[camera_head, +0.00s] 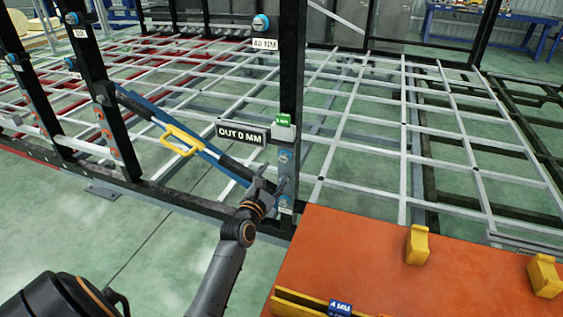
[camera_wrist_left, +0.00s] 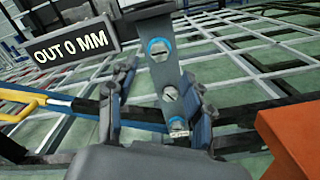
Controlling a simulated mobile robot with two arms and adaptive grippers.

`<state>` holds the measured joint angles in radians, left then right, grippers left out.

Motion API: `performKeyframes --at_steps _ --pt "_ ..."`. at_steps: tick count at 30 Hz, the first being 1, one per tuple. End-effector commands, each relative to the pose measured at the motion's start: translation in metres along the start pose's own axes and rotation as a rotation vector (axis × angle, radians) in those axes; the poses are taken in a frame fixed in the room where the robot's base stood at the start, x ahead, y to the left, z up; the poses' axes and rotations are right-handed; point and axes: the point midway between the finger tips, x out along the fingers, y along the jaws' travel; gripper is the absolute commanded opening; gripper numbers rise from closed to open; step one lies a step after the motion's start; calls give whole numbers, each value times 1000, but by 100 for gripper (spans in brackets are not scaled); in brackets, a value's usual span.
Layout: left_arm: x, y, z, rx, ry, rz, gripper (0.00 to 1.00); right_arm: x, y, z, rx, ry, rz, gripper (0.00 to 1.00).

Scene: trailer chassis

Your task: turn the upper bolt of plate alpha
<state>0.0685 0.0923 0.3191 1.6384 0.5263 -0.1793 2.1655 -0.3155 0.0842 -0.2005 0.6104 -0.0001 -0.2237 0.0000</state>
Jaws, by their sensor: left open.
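A grey plate (camera_wrist_left: 167,72) with bolts in a column is on the black post (camera_head: 292,60). No label naming it alpha is readable. Its upper bolt (camera_wrist_left: 158,48) has a slotted head with a blue ring; it also shows in the head view (camera_head: 285,157). A middle bolt (camera_wrist_left: 170,93) and a lower bolt (camera_wrist_left: 178,125) are below it. My left gripper (camera_head: 270,185) is open and empty in front of the plate, lower than the upper bolt. In the wrist view its fingers (camera_wrist_left: 155,90) show on either side of the plate. Contact cannot be told. My right gripper is not in view.
A sign reading OUT 0 MM (camera_head: 241,134) juts left from the post, beside a green tag (camera_head: 283,120). A blue bar with a yellow handle (camera_head: 180,140) slants behind my gripper. An orange table (camera_head: 350,255) with yellow blocks stands at the right front.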

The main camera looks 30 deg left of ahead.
Motion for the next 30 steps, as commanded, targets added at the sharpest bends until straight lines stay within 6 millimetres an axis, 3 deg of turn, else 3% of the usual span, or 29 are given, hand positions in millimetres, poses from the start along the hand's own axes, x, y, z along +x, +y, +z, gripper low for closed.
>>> performKeyframes --at_steps 3,10,15,24,26,30 --pt "26 1 0 2 -1 1 51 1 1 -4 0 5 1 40" --pt "60 0 0 1 0 0 51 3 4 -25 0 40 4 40" --pt "70 0 0 0 0 0 51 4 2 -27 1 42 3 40" --pt "72 0 0 1 1 0 51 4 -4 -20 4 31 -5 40" --pt "72 0 0 1 1 0 43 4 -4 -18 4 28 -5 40" --pt "72 0 0 1 1 0 14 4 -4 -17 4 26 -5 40"
